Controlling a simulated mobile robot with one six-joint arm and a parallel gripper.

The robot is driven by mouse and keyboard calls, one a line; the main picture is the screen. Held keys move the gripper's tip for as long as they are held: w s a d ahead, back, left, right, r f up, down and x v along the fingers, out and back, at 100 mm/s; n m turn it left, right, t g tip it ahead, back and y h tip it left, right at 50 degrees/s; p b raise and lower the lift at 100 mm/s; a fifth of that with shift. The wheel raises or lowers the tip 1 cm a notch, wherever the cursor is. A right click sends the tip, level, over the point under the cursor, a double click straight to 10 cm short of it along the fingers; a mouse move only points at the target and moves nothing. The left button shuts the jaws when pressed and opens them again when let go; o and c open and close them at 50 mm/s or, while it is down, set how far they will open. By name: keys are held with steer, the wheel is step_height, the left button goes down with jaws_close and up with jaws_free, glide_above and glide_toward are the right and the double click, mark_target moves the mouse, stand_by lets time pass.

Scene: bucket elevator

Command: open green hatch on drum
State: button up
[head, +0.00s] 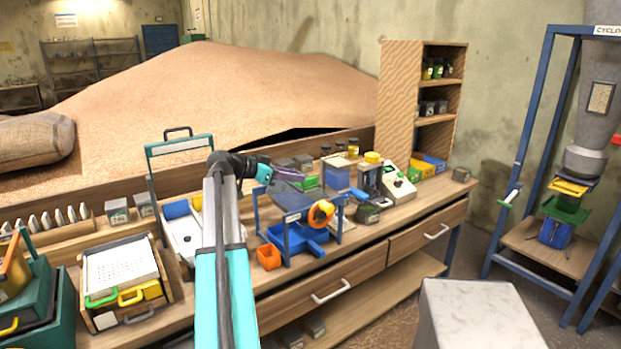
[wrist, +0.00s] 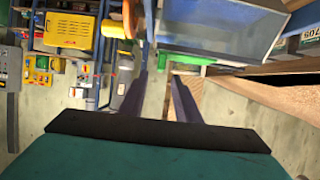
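The drum (head: 284,197) is a grey-blue box on a blue stand on the workbench, with an orange ring on its right. It fills the top right of the wrist view (wrist: 225,32). The green hatch (wrist: 184,58) shows as a narrow green strip along the drum's near edge in the wrist view. Some green also shows just behind the drum in the head view; I cannot tell if it is the hatch. My gripper (wrist: 157,75) is open, its two dark fingers apart with nothing between them. The tips point at the hatch's left part; contact cannot be told.
Below the drum are a blue tray (head: 292,238) and an orange bin (head: 268,257). A yellow-topped device (head: 371,158) and a pale green-buttoned box (head: 398,185) stand to the right. A marble-topped block (head: 480,310) stands before the bench. A grain heap (head: 220,95) lies behind.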

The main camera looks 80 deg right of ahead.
mark_target(310, 178)
steer(key=p+x, duration=0.1)
steer(key=x, duration=0.6)
steer(key=shift+s+d+f, duration=0.1)
steer(key=shift+s+d, duration=0.05)
steer(key=shift+d, duration=0.05)
jaws_close()
